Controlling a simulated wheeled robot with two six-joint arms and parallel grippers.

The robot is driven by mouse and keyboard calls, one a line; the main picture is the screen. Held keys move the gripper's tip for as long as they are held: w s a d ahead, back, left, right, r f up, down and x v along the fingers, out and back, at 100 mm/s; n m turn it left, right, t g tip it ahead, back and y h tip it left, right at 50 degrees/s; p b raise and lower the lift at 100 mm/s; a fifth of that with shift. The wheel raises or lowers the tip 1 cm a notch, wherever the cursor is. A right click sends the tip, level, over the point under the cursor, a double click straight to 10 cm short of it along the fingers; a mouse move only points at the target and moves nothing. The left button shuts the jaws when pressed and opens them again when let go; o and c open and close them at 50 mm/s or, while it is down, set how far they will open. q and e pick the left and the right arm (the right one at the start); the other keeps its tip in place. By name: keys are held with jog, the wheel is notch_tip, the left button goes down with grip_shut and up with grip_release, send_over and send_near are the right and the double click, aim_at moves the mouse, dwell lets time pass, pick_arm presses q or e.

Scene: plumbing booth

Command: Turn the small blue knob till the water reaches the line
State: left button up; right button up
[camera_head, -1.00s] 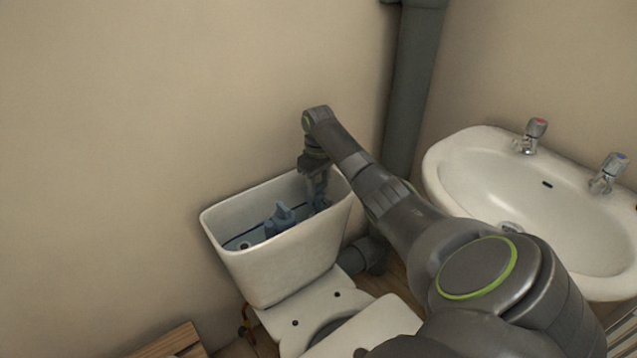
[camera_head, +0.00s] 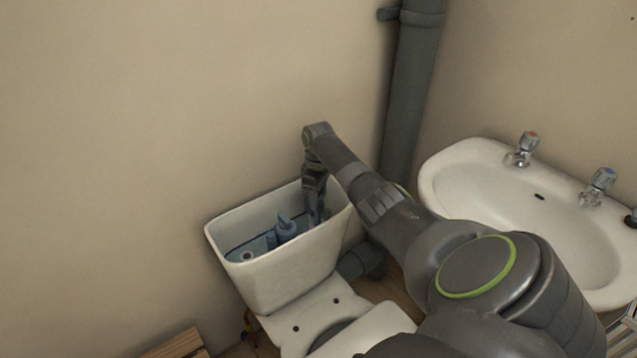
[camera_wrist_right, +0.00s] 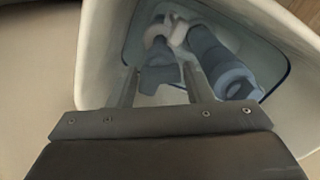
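The open cistern (camera_head: 270,290) of the toilet stands against the wall, with water and a dark line (camera_wrist_right: 284,78) around its inner wall. My right gripper (camera_head: 316,215) reaches down into its right end. In the wrist view, the right gripper's fingers (camera_wrist_right: 160,90) stand apart, one on each side of a blue-grey part (camera_wrist_right: 161,77), which seems to be the small knob. Gaps show beside it; I cannot tell whether a finger touches it. A larger blue-grey cylinder (camera_wrist_right: 217,66) stands to the right. The water's height against the line is unclear. My left gripper is out of view.
A pale curved pipe (camera_wrist_right: 166,30) lies beyond the blue-grey part. The cistern walls stand close around my right gripper. A washbasin (camera_head: 470,180) with taps is at the right, and a grey pipe (camera_head: 408,100) runs up the wall behind my arm.

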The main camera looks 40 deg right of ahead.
jog(key=shift+o, duration=1.2)
jog(key=shift+r, duration=0.1)
notch_tip(320, 180, up, 17)
jog(key=p, duration=0.1)
jog(key=shift+r, duration=0.1)
